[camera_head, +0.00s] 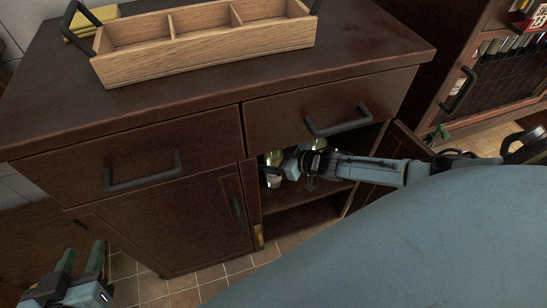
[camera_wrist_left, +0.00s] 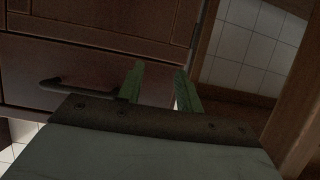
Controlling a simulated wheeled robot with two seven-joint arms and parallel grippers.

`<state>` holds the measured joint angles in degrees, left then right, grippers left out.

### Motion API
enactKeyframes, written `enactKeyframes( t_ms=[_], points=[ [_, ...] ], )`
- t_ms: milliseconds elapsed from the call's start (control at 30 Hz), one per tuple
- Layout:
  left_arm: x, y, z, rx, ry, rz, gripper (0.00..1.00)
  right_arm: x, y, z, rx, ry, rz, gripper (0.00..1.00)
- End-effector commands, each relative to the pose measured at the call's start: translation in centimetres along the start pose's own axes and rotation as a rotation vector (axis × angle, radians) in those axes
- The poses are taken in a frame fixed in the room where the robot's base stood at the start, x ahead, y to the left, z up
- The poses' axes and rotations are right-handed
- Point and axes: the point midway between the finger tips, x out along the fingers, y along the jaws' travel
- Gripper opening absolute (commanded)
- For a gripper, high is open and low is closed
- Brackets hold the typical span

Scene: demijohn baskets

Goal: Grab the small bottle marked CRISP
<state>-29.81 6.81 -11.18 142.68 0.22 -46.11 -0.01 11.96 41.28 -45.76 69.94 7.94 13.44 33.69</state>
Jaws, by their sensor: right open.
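Bottles (camera_head: 273,178) with pale or yellowish tops stand close together inside the open lower cabinet compartment, on its shelf. They are small and partly hidden, and no CRISP label is readable. My right gripper (camera_head: 289,163) reaches into this compartment, right beside the bottles. Its fingertips are hard to make out, and I cannot tell whether it touches a bottle. My left gripper (camera_head: 82,262) hangs low at the left, away from the bottles, with its green fingers apart and empty. Its fingers also show in the left wrist view (camera_wrist_left: 161,86).
The dark wooden cabinet (camera_head: 215,92) carries a divided wooden tray (camera_head: 205,54) with black handles and a yellow object (camera_head: 92,22). The compartment's door (camera_head: 392,150) stands open at the right. A drawer handle (camera_head: 338,124) juts out above my right gripper. A bottle rack (camera_head: 505,65) stands further right.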

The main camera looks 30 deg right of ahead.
Motion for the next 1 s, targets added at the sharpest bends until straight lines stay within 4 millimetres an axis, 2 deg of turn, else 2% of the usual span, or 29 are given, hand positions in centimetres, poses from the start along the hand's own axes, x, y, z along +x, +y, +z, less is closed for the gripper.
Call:
enactKeyframes(
  t_ms=[300,500,700,1000],
  points=[
    [-0.1,0.9,-4.6,-0.003,0.280,0.024,0.35,1.5,0.0,0.1,0.001,0.000,0.000,0.78],
    [-0.3,1.1,-5.6,-0.004,0.338,0.029,0.35,1.7,0.0,0.0,0.000,0.000,0.000,0.78],
    [-0.3,1.1,-5.7,-0.004,0.338,0.029,0.35,1.7,0.0,0.0,0.000,0.000,0.000,0.77],
    [-0.3,1.1,-5.6,-0.004,0.336,0.028,0.35,1.7,0.0,0.0,0.000,0.000,0.000,0.38]
  ],
)
